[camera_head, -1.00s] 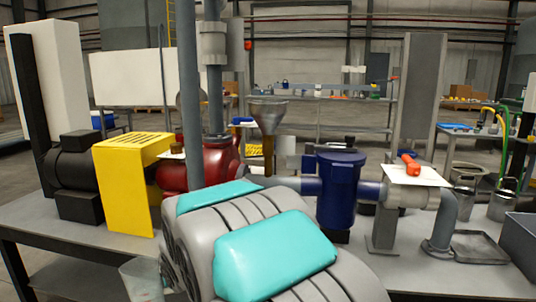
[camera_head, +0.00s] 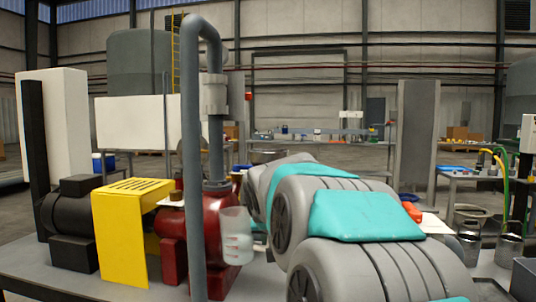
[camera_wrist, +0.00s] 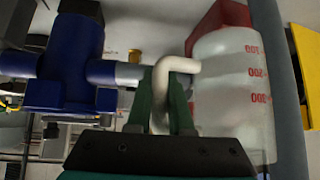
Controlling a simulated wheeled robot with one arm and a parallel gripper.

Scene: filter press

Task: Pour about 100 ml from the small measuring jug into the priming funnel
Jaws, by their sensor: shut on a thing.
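The small measuring jug (camera_head: 236,235) is translucent white with red marks. It hangs about upright in front of the red pump (camera_head: 215,212) in the head view. In the wrist view the jug (camera_wrist: 232,85) fills the right side. My gripper (camera_wrist: 162,105) has its green fingers shut on the jug's pale handle (camera_wrist: 160,75). In the head view my arm hides the gripper. The grey priming funnel (camera_head: 264,156) shows only its rim behind my arm; its lower part is hidden. I cannot make out the liquid level.
A tall grey pipe (camera_head: 192,150) stands close left of the jug. A yellow guard (camera_head: 125,225) is further left. The blue strainer (camera_wrist: 70,60) shows in the wrist view, and metal cans (camera_head: 468,245) stand at the right.

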